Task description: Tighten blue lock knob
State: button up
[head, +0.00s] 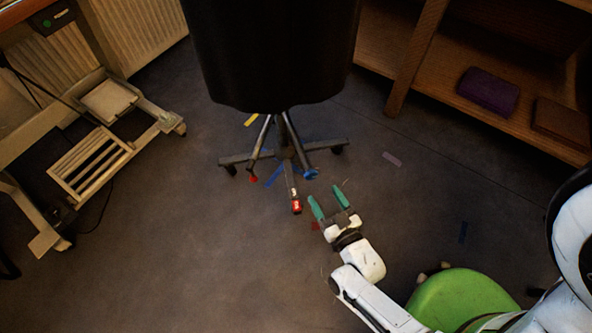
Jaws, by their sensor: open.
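A small blue knob (311,174) shows in the head view on the right side of the wheeled metal stand base (240,158), under a large black panel (270,50). My gripper (326,198) has green fingertips spread apart with nothing between them. It is in front of the stand, just below and slightly right of the blue knob in the picture, and apart from it as far as I can tell. A red-tipped leg end (296,207) lies left of my gripper. A small red knob (253,179) is on the stand's left side.
A white wheeled frame (95,160) stands at left. A wooden shelf (405,70) with a purple box (488,91) is at upper right. A green rounded object (460,298) is at lower right. Coloured tape strips lie on the dark floor, which is clear at lower left.

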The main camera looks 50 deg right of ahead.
aim_at(313, 176)
jog(key=b+x, duration=0.2)
jog(key=x, duration=0.8)
jog(key=shift+w+d, duration=0.1)
jog(key=shift+w, duration=0.3)
jog(key=c, duration=1)
jog(key=shift+o, duration=0.2)
